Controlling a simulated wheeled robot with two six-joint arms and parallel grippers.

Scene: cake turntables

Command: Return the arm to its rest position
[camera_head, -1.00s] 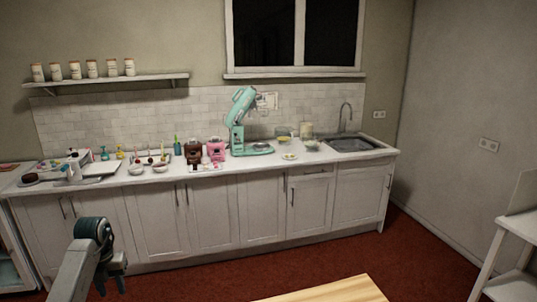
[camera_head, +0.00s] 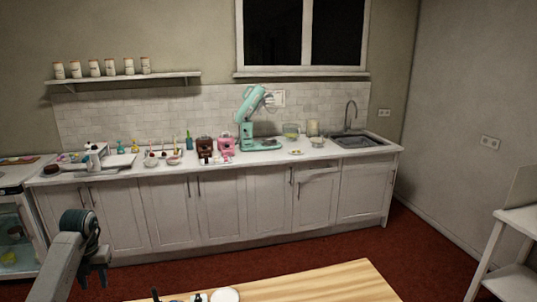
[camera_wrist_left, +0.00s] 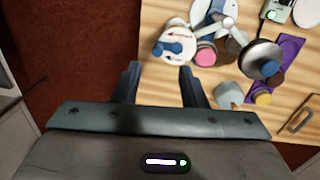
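My left arm comes in from the lower left of the head view. Its gripper (camera_head: 95,275) hangs there in front of the white cabinets, with its fingers small and dark. In the left wrist view the two dark fingers of my left gripper (camera_wrist_left: 159,78) stand well apart with nothing between them. They are near the left edge of the wooden table, with red floor to the left. My right gripper shows in neither view.
The wooden table (camera_head: 335,280) is at the bottom of the head view. The left wrist view shows its top crowded with a white round piece (camera_wrist_left: 172,38), a pink-topped piece (camera_wrist_left: 205,56) and a purple tray (camera_wrist_left: 285,55). A white counter (camera_head: 240,160) runs along the wall.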

